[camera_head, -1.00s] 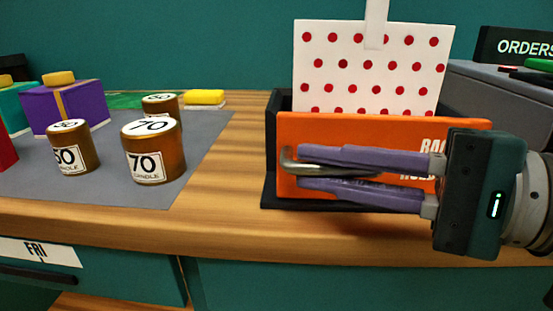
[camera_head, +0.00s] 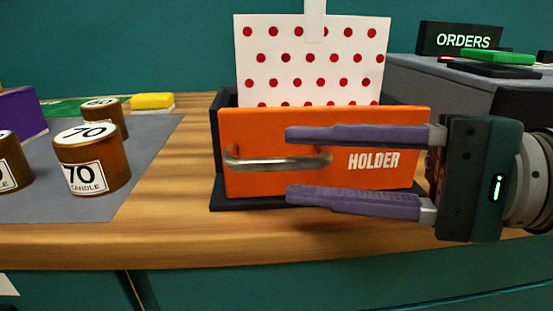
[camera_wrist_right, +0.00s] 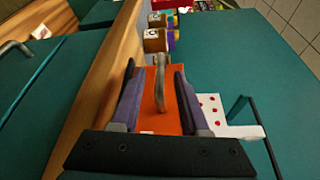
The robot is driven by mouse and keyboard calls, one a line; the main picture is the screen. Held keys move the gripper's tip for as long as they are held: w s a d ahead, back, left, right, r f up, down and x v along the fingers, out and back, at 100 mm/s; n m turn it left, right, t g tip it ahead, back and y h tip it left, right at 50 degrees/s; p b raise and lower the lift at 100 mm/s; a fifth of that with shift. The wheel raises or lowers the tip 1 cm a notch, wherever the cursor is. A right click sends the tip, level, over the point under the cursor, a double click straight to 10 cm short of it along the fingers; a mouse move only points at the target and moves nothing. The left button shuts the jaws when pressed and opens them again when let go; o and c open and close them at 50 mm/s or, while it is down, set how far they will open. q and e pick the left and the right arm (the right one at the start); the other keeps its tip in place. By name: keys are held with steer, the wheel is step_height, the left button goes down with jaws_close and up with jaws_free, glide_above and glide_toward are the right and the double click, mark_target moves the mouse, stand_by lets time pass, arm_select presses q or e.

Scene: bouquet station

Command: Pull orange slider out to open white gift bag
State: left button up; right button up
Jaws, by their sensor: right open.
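The orange slider (camera_head: 300,122) is the front panel of a black holder (camera_head: 216,122); it bears the word HOLDER and a metal bar handle (camera_head: 262,163). The white gift bag (camera_head: 310,60) with red dots stands upright in the holder behind the panel. My right gripper (camera_head: 287,166) is open, its purple fingers in front of the panel, one above and one below the handle's height. In the right wrist view the handle (camera_wrist_right: 160,85) shows between the open fingers (camera_wrist_right: 160,75), which do not grip it. My left gripper is not in view.
Brown candles (camera_head: 92,160) stand on a grey mat (camera_head: 145,150) at the left, with a yellow block (camera_head: 152,101) behind. A grey unit (camera_head: 430,80) with an ORDERS sign (camera_head: 462,39) is at the right. The wooden counter (camera_head: 175,190) is bare between mat and holder.

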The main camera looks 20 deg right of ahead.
steer(key=v, duration=0.6)
steer(key=shift+b, duration=0.3)
steer(key=s+a+n+g+h+p, duration=0.6)
steer(key=s+n+p, duration=0.35)
steer(key=p, duration=0.75)
steer(key=s+d+r+n+h+p, duration=0.1)
steer(key=d+r+n+h+p, duration=0.1)
steer(key=d+r+h+p, duration=0.55)
step_height(320, 180, up, 35)
steer(key=p, duration=3.6)
steer(key=shift+s+a+r+g+p, duration=0.2)
steer(key=shift+a+g+p, duration=0.1)
steer(key=shift+a+g, duration=0.1)
